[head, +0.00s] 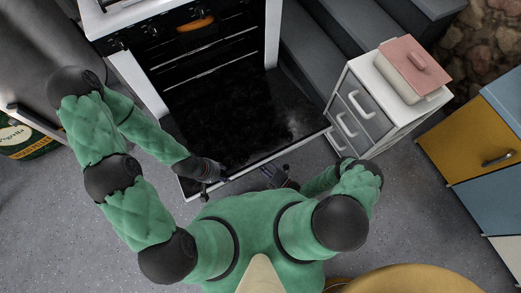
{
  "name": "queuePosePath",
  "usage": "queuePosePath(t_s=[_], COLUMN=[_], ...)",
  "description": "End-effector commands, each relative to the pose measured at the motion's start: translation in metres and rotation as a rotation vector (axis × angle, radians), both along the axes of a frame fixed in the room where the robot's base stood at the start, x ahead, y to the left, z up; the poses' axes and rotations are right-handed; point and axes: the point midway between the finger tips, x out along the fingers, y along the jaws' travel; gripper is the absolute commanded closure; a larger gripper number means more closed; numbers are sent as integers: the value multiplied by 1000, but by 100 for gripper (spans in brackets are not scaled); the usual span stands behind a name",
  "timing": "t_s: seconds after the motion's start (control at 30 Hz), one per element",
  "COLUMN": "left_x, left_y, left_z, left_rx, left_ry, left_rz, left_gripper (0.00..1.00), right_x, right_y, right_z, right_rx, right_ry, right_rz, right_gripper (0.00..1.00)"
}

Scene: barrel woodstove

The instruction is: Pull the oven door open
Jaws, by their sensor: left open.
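The oven (139,84) stands at the top of the head view, with its white frame and a dark interior with racks. Its oven door (246,122) is swung down and open, a dark glossy panel with a pale outer edge. My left gripper (215,175) is open near the door's outer edge at the left; whether it touches the edge I cannot tell. My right gripper (279,179) is just beyond the outer edge, partly hidden by my body, and its opening is unclear. The door handle is not clearly visible.
A white drawer unit (366,108) with a pink-lidded dish (415,65) stands close to the door's right. Dark steps (318,60) are behind it. A yellow and blue cabinet (470,140) is at far right. A round yellow surface (410,281) is at bottom right. Grey floor lies left.

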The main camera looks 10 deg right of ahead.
Motion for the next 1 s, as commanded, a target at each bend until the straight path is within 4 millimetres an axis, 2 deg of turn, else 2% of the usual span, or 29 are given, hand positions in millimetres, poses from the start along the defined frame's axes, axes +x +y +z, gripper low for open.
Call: queuePosePath(t_s=[0.1, 0.3, 0.87, 0.9, 1.0], left_x=[0, 0, 0, 0, 0], left_y=[0, 0, 0, 0, 0], left_z=[0, 0, 0, 0, 0], left_rx=[0, 0, 0, 0, 0], left_ry=[0, 0, 0, 0, 0], left_rz=[0, 0, 0, 0, 0], left_gripper=[52, 52, 52, 52, 52], right_x=[-2, -4, -7, -7, -7], right_y=[-2, -2, -1, -1, -1], right_z=[-15, -28, -33, -33, -33], right_rx=[-5, -5, -3, -3, -2], right_ry=[1, 1, 2, 2, 2], right_rz=[-3, -1, 1, 1, 1], right_gripper=[100, 100, 100, 62, 59])
